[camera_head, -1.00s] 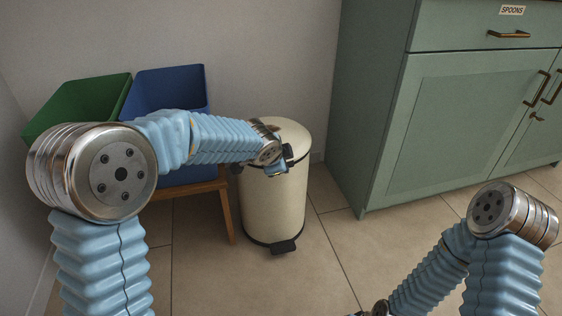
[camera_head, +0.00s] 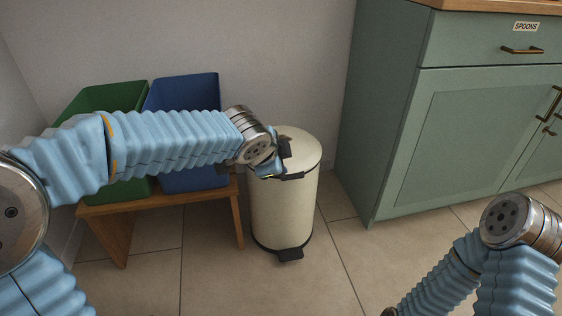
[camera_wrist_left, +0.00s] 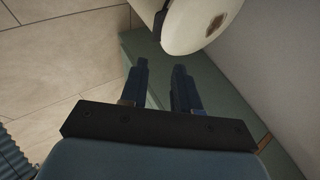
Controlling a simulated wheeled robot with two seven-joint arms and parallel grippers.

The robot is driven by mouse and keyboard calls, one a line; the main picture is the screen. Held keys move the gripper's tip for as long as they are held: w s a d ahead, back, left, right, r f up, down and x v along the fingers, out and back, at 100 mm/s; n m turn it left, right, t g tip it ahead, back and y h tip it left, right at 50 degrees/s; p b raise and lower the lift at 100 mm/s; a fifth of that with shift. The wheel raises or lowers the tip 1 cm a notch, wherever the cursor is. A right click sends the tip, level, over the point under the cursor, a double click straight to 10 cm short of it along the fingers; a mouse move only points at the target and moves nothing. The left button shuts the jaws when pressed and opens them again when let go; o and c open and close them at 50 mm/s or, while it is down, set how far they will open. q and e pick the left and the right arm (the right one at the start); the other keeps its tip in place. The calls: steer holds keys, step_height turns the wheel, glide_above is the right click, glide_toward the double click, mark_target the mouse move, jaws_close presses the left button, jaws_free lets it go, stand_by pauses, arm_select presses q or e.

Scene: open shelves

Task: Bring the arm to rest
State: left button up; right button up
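My left arm reaches in from the left in the head view, with its forearm in front of the green and blue bins. My left gripper (camera_head: 275,168) is by the upper part of the cream pedal bin (camera_head: 284,210), partly hidden by the wrist. In the left wrist view its two dark fingers (camera_wrist_left: 160,82) stand apart with nothing between them. The cream bin (camera_wrist_left: 195,22) shows beyond the fingertips there. I cannot tell from these views if the gripper touches the bin. My right arm is bent at the lower right; its gripper is out of frame.
A green bin (camera_head: 110,97) and a blue bin (camera_head: 185,90) stand on a wooden bench (camera_head: 240,215) against the wall. A green cabinet (camera_head: 455,130) with a drawer labelled "SPOONS" stands at right. The tiled floor (camera_head: 340,270) between is clear.

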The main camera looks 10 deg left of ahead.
stand_by(0.3)
arm_select(q)
steer(key=s+f+n+g+h, duration=0.1)
steer(key=s+f+n+g, duration=0.15)
steer(key=f, duration=0.95)
steer(key=s+f+n+g, duration=0.2)
steer(key=s+f+n, duration=0.15)
steer(key=f, duration=0.85)
steer(key=s+a+f+n+g+h, duration=0.1)
steer(key=s+f+n+g, duration=0.2)
steer(key=s+f+n, duration=1.15)
step_height(320, 180, up, 12)
steer(key=s+m+p, duration=0.2)
steer(key=m+p, duration=0.1)
steer(key=p, duration=1.2)
steer(key=shift+d+m, duration=0.15)
steer(key=shift+m, duration=0.2)
steer(key=shift+f, duration=0.15)
